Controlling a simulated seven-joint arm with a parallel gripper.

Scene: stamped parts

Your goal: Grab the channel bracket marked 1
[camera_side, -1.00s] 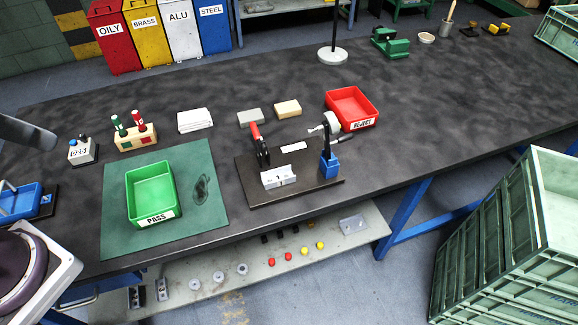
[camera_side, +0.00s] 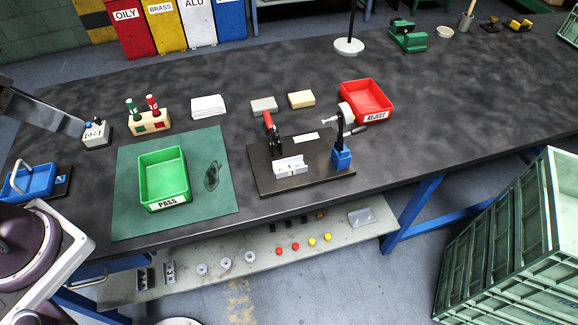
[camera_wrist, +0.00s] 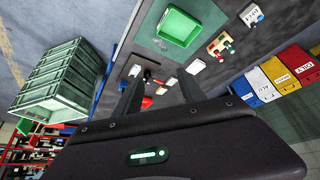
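The channel bracket marked 1 (camera_side: 290,168) is a small pale grey part. It sits on the dark fixture plate (camera_side: 270,190), in front of a red-handled clamp (camera_side: 270,130) and left of a blue-based device (camera_side: 341,157). The mark on its front is small in the side view. My gripper (camera_wrist: 160,76) shows in the wrist view with its two dark fingers apart and nothing between them that it holds. It is high above the bench and away from the bracket.
A green PASS tray (camera_side: 163,178) stands on a green mat (camera_side: 128,215), left of the fixture. A red REJECT tray (camera_side: 367,98) is behind it to the right. Two blocks, white cloths (camera_side: 208,105) and a stamp rack (camera_side: 150,120) stand behind.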

